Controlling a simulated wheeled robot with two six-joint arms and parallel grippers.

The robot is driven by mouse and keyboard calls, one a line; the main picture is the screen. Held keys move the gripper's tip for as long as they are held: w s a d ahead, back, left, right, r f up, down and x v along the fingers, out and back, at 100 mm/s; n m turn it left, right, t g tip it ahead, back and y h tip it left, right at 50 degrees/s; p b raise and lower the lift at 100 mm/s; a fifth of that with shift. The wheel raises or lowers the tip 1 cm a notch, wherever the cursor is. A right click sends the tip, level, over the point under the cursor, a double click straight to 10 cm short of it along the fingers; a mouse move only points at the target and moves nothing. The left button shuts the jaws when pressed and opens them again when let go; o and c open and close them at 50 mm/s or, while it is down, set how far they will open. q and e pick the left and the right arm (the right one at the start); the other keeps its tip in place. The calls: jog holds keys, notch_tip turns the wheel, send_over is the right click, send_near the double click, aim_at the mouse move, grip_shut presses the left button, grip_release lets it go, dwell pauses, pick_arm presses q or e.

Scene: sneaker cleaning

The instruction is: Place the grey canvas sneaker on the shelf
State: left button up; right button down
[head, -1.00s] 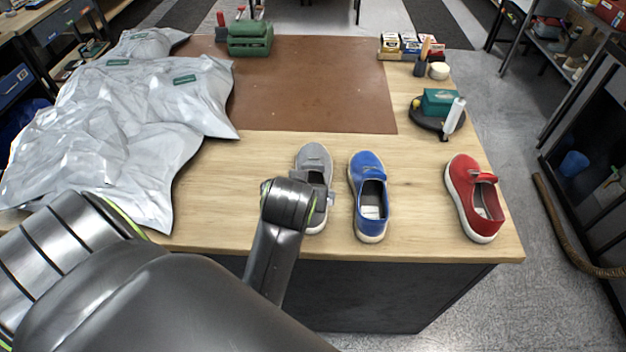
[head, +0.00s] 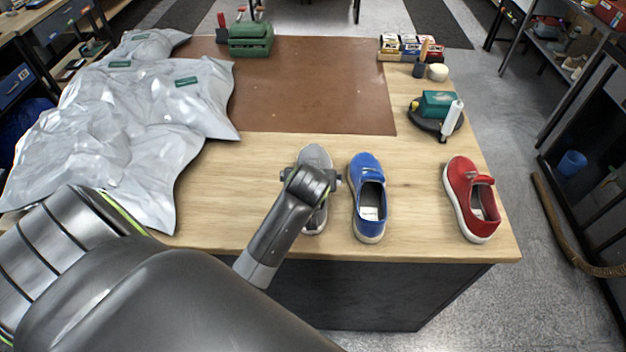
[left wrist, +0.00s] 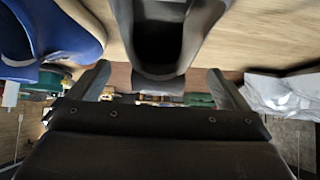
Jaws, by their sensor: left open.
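The grey canvas sneaker (head: 314,155) stands on the wooden table near its front edge, toe pointing away from me. My left gripper (head: 311,176) is over it, open, with one finger on each side; its wrist hides the sneaker's middle. In the left wrist view the grey sneaker (left wrist: 165,60) appears at the top between the two spread fingers of the gripper (left wrist: 160,72). I cannot tell whether the fingers touch it. My right gripper is out of view, and I cannot identify the shelf for the sneaker with certainty.
A blue sneaker (head: 367,170) stands close to the right of the grey one, near the right finger. A red sneaker (head: 459,180) is farther right. Silvery bags (head: 120,130) cover the table's left. A brown mat (head: 310,85) lies behind. A metal rack (head: 550,60) stands far right.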

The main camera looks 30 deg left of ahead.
pick_arm(q)
jog(key=shift+w+a+f, duration=0.2)
jog(key=shift+w+f, duration=0.05)
jog(key=shift+w, duration=0.05)
jog(key=shift+w+a+f+p, duration=0.2)
jog(key=shift+w+f+p, duration=0.1)
jog(key=shift+w+p, duration=0.1)
jog(key=p+x, duration=0.1)
jog(key=x, duration=0.2)
jog(key=shift+w+a+f, duration=0.1)
jog(key=shift+w+f, duration=0.2)
jog(key=shift+f, duration=0.1)
jog(key=c, duration=1.4)
